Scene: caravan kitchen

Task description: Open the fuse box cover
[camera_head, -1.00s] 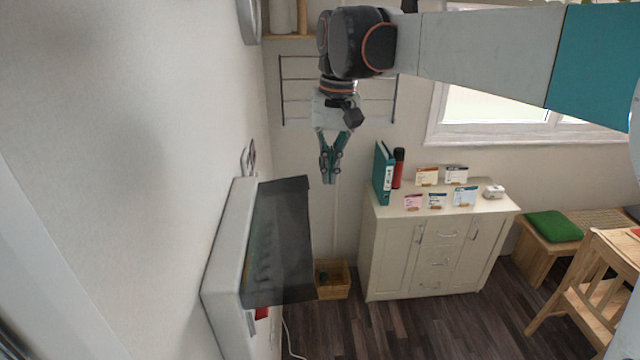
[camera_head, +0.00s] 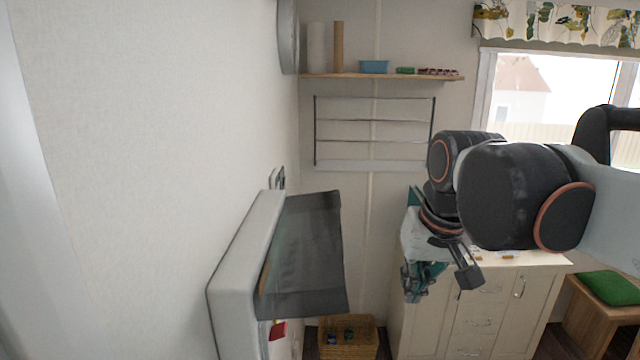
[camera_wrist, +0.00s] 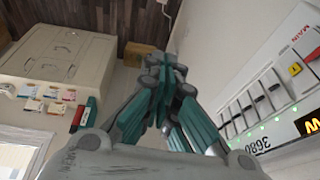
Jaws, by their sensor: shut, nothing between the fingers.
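The white fuse box (camera_head: 238,262) is mounted on the wall at the left. Its dark see-through cover (camera_head: 308,255) stands out from the box toward the right, swung away from the front. In the wrist view the fuse box (camera_wrist: 290,75) shows at the right with its row of switches, green lights and a MAIN label uncovered. My gripper (camera_head: 414,292) is to the right of the cover, apart from it, in front of the cabinet. Its teal fingers (camera_wrist: 165,72) are shut and empty in the wrist view.
A cream cabinet (camera_head: 480,320) stands at the right behind my arm. A wicker basket (camera_head: 348,340) sits on the floor below the cover. A wall rack (camera_head: 375,135) and a shelf (camera_head: 385,76) are on the back wall. A green-cushioned bench (camera_head: 608,288) is at the far right.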

